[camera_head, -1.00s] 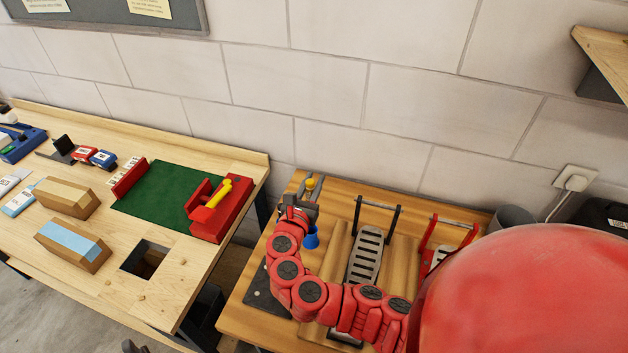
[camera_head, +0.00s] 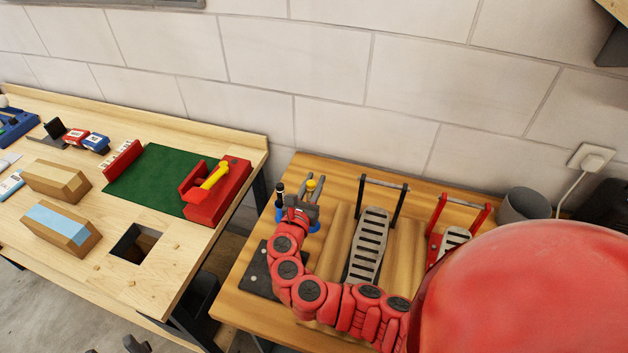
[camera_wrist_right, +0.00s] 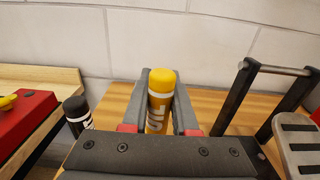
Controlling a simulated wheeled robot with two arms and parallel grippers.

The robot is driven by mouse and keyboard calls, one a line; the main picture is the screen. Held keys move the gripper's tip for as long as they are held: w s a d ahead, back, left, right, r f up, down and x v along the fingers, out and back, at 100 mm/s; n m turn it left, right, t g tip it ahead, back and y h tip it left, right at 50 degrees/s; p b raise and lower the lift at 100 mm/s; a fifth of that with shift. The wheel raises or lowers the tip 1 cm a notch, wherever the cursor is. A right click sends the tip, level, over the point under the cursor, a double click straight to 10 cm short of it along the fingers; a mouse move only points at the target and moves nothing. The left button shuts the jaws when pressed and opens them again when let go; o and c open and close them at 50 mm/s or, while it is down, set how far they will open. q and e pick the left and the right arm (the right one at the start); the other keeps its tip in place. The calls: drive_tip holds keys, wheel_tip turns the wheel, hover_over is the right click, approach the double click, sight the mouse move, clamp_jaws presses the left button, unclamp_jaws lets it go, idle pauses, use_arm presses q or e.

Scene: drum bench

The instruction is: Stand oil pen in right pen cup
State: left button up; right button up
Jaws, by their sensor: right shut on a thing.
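My right gripper (camera_head: 307,198) is shut on a yellow-capped pen (camera_head: 311,184). In the right wrist view the pen (camera_wrist_right: 160,104) stands upright between the fingers, with white lettering partly covered; I take it for the oil pen. A blue cup (camera_head: 314,226) shows just below and beside the gripper on the wooden bench; it is mostly hidden. I cannot tell whether the pen's lower end is inside it. A second blue cup (camera_head: 279,212) to the left holds a black pen (camera_head: 280,191), which also shows in the right wrist view (camera_wrist_right: 76,117). My left gripper is not in view.
Pedals with a black frame (camera_head: 369,232) and a red frame (camera_head: 450,240) stand right of the gripper. A grey cup (camera_head: 523,206) is farther right. A dark plate (camera_head: 258,277) lies in front. The left table (camera_head: 75,262) is separated by a gap.

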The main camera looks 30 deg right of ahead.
drive_tip(key=shift+f, duration=0.65)
drive_tip(key=o, duration=1)
drive_tip(key=shift+c, duration=0.2)
drive_tip(key=shift+b, duration=0.3)
